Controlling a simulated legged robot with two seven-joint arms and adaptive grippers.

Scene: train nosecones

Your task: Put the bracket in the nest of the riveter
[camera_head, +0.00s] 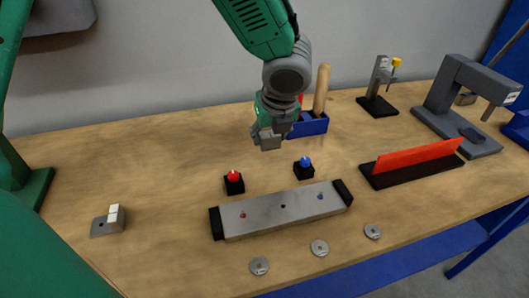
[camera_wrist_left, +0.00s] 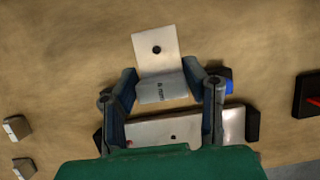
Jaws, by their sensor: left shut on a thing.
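My left gripper (camera_head: 268,137) hangs above the middle of the table. In the left wrist view its fingers (camera_wrist_left: 163,88) are shut on a grey metal bracket (camera_wrist_left: 155,45). The bracket has a flat plate with a dark hole, pointing away from the gripper, and a labelled part between the fingers. In the head view only a small grey part of it shows below the fingers. A grey C-shaped machine (camera_head: 445,95), which looks like the riveter, stands at the far right, apart from the gripper. A dark pad (camera_head: 472,135) lies on its base. My right gripper is not in view.
A metal bar (camera_head: 280,211) with black ends lies at the front, behind several washers (camera_head: 319,247). Red (camera_head: 234,183) and blue (camera_head: 304,168) buttons stand behind it. An orange plate (camera_head: 415,157), a blue tool box (camera_head: 310,126) and a small stand (camera_head: 378,90) stand rightward. Another bracket (camera_head: 104,225) lies left.

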